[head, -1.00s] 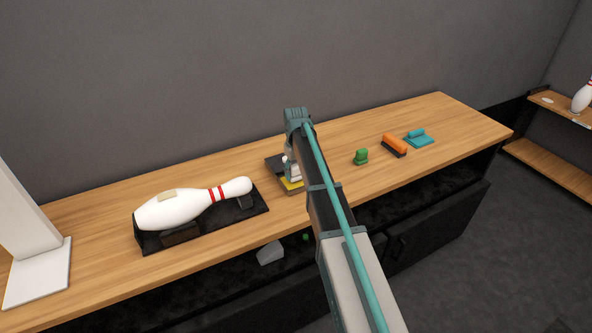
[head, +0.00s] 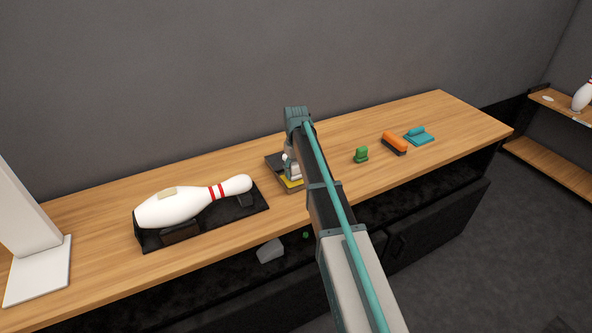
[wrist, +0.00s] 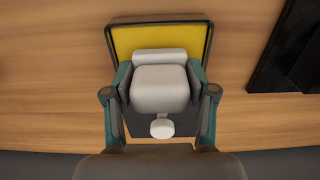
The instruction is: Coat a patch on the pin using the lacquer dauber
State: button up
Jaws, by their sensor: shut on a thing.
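The white pin (head: 205,204) with red neck stripes lies on its side in a black cradle (head: 204,234). A beige patch (head: 167,194) shows on top of its body. The lacquer dauber (wrist: 160,88), a pale grey block with a white roll along one edge, is between the teal fingers of my gripper (wrist: 160,95), which is shut on it. It is over a dark-rimmed tray with a yellow pad (wrist: 130,40); I cannot tell if they touch. In the head view the tray (head: 274,163) is partly hidden by my arm.
A green-handled tool (head: 361,155), an orange brush (head: 395,143) and a teal tool (head: 419,136) stand right of my arm on the wooden counter (head: 455,125). A white stand (head: 38,270) is at the far left. The cradle's black edge (wrist: 285,60) shows at the wrist view's right.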

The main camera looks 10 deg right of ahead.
aim_at(296, 163)
jog(key=shift+f, duration=0.45)
dwell(1.4)
jog(key=shift+r+p, duration=2)
jog(key=shift+r, duration=1.55)
